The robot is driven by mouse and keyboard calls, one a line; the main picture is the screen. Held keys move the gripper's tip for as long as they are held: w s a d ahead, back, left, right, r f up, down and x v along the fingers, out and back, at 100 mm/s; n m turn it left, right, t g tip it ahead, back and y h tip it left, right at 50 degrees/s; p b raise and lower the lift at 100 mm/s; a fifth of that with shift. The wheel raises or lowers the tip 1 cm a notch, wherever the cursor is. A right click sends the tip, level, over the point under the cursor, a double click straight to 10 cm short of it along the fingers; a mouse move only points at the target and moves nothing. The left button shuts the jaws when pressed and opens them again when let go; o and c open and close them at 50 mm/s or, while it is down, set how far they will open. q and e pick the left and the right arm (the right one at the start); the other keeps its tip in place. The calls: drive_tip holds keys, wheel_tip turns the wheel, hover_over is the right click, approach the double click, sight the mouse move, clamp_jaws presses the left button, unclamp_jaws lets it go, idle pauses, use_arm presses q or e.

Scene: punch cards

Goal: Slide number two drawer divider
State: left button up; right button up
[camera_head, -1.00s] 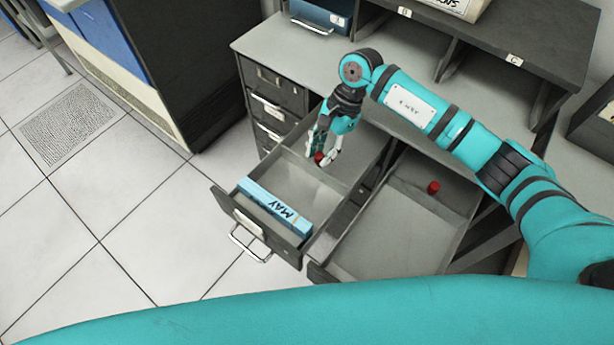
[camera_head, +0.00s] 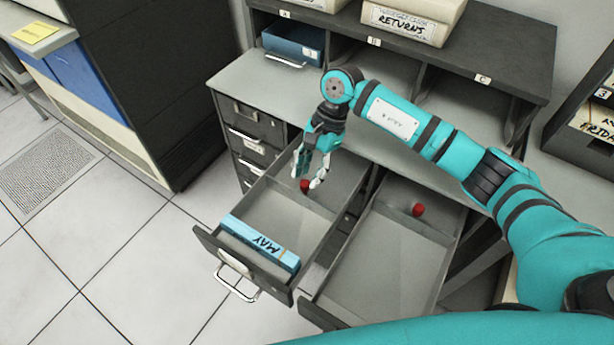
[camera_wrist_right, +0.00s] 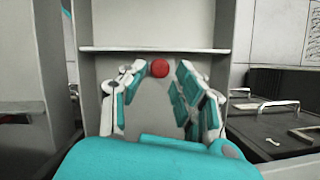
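Two drawers stand open side by side: the left one (camera_head: 322,237) and the right one (camera_head: 453,250). A red knob (camera_head: 305,186) shows toward the back of the left drawer, and another red knob (camera_head: 417,210) toward the back of the right drawer. I cannot read a drawer number. My right gripper (camera_head: 306,178) reaches down into the left drawer at its knob. In the right wrist view the fingers are apart, with the red knob (camera_wrist_right: 160,68) seen between and beyond them; contact is not visible. My left gripper is out of view.
A blue card pack marked MAY (camera_head: 259,245) stands at the front of the left drawer. Above are shelves labelled A, B and C, with a blue tray (camera_head: 292,42) and a RETURNS box (camera_head: 412,20). Open floor (camera_head: 120,265) lies left.

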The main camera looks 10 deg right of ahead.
drive_tip(key=v, duration=1)
